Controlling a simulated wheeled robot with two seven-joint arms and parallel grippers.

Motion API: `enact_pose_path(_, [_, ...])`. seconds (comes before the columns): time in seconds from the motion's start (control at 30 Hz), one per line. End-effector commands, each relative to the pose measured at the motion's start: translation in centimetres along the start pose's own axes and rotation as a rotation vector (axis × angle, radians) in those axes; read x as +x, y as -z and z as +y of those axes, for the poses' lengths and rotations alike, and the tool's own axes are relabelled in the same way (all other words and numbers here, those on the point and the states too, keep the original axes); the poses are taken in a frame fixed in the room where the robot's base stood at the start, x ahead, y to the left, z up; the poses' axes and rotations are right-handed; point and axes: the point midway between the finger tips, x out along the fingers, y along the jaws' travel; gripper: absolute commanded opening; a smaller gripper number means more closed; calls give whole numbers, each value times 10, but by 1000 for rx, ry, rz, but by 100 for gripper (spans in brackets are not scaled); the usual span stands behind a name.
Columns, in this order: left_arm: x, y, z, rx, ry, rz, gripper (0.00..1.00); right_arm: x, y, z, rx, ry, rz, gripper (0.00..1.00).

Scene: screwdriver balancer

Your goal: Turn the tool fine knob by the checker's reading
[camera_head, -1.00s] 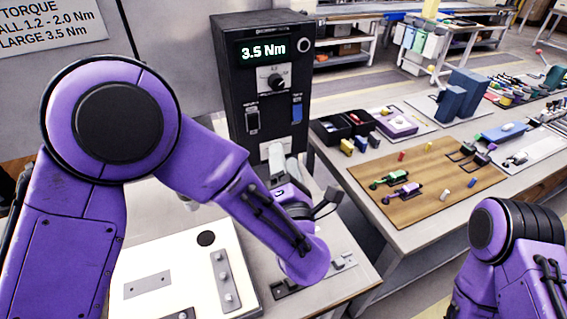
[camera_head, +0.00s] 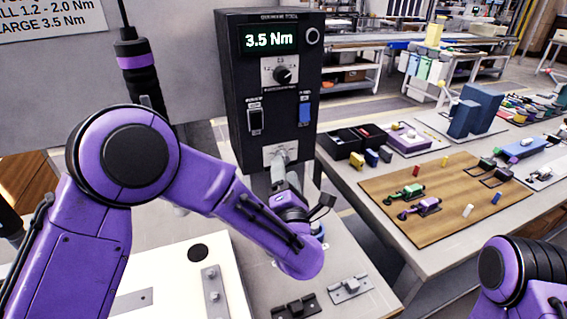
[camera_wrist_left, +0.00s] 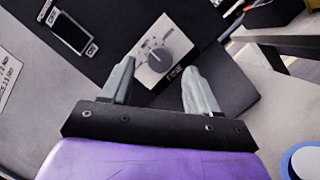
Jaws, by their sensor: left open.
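A black upright unit (camera_head: 234,130) has a lit display (camera_head: 270,40) reading 3.5 Nm. A round selector knob (camera_head: 283,75) sits on its upper light plate. In the left wrist view that light plate (camera_wrist_left: 177,28) carries a round grey knob (camera_wrist_left: 152,58) with markings too small to read. My left gripper (camera_wrist_left: 158,72) is open, its grey fingers either side of the knob in the picture; contact cannot be told. My right gripper is out of frame.
A black tool with a purple band (camera_head: 137,62) hangs at the left. A wall sign (camera_head: 45,18) reads partly "ALL 1.2 - 2.0 Nm". A brown board (camera_head: 430,225) with small parts lies on the right table.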

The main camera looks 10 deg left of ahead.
Motion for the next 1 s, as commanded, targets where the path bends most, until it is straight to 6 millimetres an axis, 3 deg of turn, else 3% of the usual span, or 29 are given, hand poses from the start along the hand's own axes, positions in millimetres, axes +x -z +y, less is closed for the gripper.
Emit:
enact_pose_path(0.2, [26, 0, 0, 1, 1, 1, 60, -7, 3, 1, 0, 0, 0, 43])
enact_pose_path(0.47, [28, 0, 0, 1, 0, 0, 60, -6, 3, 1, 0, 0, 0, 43])
enact_pose_path(0.63, [28, 0, 0, 1, 0, 0, 8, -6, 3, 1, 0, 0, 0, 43])
enact_pose_path(0.67, [28, 0, 0, 1, 0, 0, 4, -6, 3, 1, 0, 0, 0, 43])
enact_pose_path(1.0, [28, 0, 1, 50, 18, -3, 4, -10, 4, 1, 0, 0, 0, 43])
